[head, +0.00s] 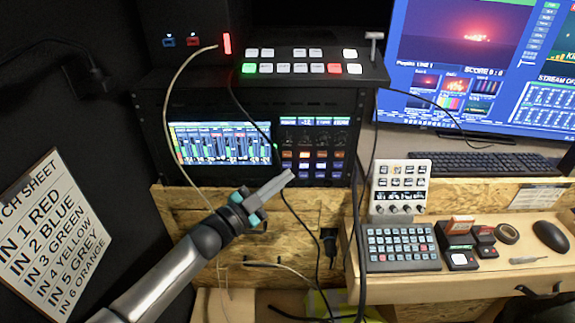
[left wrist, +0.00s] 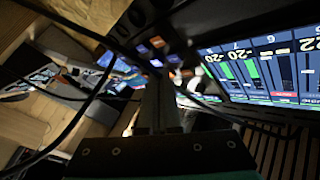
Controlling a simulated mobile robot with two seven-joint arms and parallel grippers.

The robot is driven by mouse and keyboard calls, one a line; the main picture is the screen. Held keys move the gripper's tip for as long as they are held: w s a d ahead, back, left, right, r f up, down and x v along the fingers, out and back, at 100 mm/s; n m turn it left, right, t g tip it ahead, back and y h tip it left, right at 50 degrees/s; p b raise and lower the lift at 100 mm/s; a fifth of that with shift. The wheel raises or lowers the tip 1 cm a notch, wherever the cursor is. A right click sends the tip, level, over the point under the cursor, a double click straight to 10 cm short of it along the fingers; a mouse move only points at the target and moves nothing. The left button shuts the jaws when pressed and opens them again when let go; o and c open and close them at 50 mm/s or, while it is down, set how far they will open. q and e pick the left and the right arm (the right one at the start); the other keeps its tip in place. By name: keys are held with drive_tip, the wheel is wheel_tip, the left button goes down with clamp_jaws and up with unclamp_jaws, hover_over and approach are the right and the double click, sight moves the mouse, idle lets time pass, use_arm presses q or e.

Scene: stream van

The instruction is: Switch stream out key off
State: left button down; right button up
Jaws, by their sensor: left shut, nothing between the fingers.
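A key panel (head: 311,155) with orange, white and blue lit keys sits in the rack, right of the audio meter screen (head: 222,143). I cannot read its labels, so I cannot tell which key is the stream out key. My left gripper (head: 290,174) is shut and empty, its fingertips just below and in front of this panel; I cannot tell if they touch. In the left wrist view the shut fingers (left wrist: 160,105) point towards several lit keys (left wrist: 157,43), with the meter screen (left wrist: 265,70) at right. My right gripper is not in view.
A switcher (head: 305,68) with lit buttons stands above the rack. Black and pale cables hang around my arm. The right desk holds a key deck (head: 400,190), a keypad (head: 402,247), small boxes, a mouse (head: 550,236) and a keyboard (head: 480,163). A monitor (head: 480,60) stands behind.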

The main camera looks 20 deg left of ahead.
use_arm(q)
drive_tip(key=shift+s+d+p, duration=0.25)
drive_tip(key=shift+s+p, duration=0.2)
drive_tip(key=shift+s, duration=0.45)
drive_tip(key=shift+s+d+p, duration=0.3)
drive_tip(key=shift+s+p, duration=0.15)
drive_tip(key=shift+s, duration=0.5)
drive_tip(key=shift+s+d+p, duration=0.25)
drive_tip(key=shift+s+p, duration=0.2)
drive_tip(key=shift+s, duration=0.45)
